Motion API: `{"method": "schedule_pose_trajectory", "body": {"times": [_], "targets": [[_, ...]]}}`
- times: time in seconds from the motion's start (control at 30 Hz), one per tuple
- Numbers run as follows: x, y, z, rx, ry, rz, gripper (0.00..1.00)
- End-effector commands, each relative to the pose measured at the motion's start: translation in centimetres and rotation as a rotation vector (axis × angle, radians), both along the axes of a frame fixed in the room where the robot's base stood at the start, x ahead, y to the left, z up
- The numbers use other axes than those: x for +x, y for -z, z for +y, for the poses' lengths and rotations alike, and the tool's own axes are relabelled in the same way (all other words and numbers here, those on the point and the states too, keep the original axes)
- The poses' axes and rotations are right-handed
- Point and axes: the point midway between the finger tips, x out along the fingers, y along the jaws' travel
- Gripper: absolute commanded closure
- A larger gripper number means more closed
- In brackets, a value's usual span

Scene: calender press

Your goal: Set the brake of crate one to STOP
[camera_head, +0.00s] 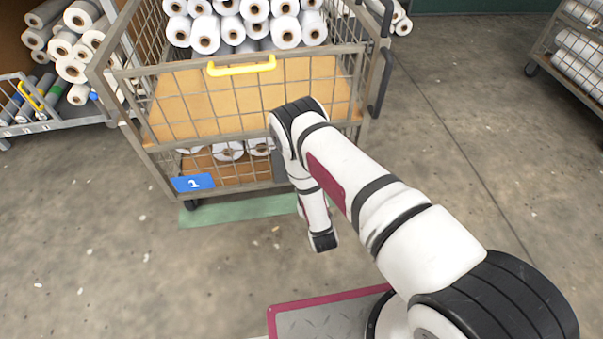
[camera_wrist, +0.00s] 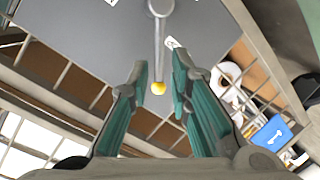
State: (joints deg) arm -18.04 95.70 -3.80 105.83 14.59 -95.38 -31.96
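Crate one (camera_head: 130,72) is a wire-mesh cart with a blue "1" plate (camera_head: 194,183) at its lower left corner, also in the wrist view (camera_wrist: 272,133). In the wrist view a grey brake lever (camera_wrist: 158,35) with a yellow knob (camera_wrist: 158,88) crosses a dark grey plate (camera_wrist: 95,35). White labels show on the plate, one right of the lever (camera_wrist: 172,43); I cannot read them. My gripper (camera_wrist: 160,68) is open, its teal fingers on either side of the knob with gaps visible. I cannot tell its depth relative to the knob. The head view shows no clear fingers.
The crate carries white rolls (camera_head: 240,32) and has a yellow handle (camera_head: 241,68) on its front. A green floor strip (camera_head: 235,211) lies under its front edge. A roll rack (camera_head: 58,122) stands left, another cart (camera_head: 575,55) far right. The floor between is open.

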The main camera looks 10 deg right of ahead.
Motion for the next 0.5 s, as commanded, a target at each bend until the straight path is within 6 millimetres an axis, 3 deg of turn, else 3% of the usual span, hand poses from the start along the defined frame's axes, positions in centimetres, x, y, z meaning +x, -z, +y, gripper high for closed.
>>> {"method": "schedule_pose_trajectory", "body": {"times": [0.2,0.5], "targets": [[-3.6,-0.9,-0.1,-0.002,-0.001,0.001,0.81],[-4.9,-1.3,-0.2,-0.001,0.000,-0.001,0.81]]}}
